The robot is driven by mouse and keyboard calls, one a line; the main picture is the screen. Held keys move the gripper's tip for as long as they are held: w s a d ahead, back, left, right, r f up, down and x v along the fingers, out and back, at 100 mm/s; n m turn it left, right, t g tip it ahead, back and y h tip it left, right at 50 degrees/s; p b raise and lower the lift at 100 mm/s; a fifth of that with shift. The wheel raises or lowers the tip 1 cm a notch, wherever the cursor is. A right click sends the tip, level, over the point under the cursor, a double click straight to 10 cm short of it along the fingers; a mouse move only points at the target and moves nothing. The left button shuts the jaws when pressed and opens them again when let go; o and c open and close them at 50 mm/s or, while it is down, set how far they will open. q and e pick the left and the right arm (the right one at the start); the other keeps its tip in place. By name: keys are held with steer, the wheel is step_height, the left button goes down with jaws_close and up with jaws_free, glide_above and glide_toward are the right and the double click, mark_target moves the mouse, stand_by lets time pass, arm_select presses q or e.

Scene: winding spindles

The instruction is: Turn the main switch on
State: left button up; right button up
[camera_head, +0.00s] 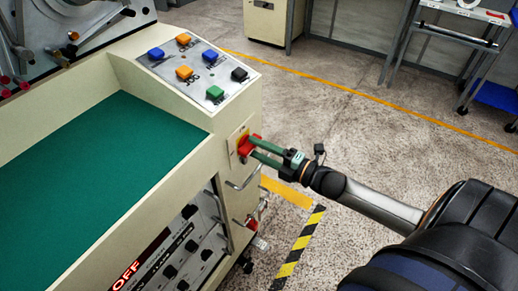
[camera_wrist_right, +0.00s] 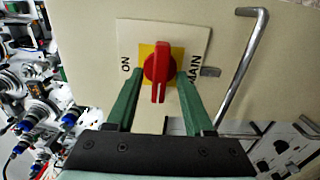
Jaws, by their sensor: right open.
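The main switch is a red rotary knob (camera_wrist_right: 159,66) on a yellow square and a pale plate. In the wrist view, ON is printed to its left and MAIN to its right. Its ridge stands vertical in that picture. In the head view, the red switch (camera_head: 244,146) sits on the end face of the cream cabinet. My right gripper (camera_wrist_right: 159,84) is open, with one green finger on each side of the knob. I cannot tell whether the fingers touch it. The right gripper (camera_head: 256,148) reaches the switch from the right in the head view. My left gripper is out of view.
A metal handle (camera_wrist_right: 243,70) stands beside the switch. A sloped panel with several coloured buttons (camera_head: 197,68) and a green worktop (camera_head: 95,165) are above and left. A red OFF sign (camera_head: 126,276) shows below. Open floor (camera_head: 350,120) lies right of the cabinet.

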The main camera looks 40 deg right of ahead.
jaws_close()
stand_by(0.4)
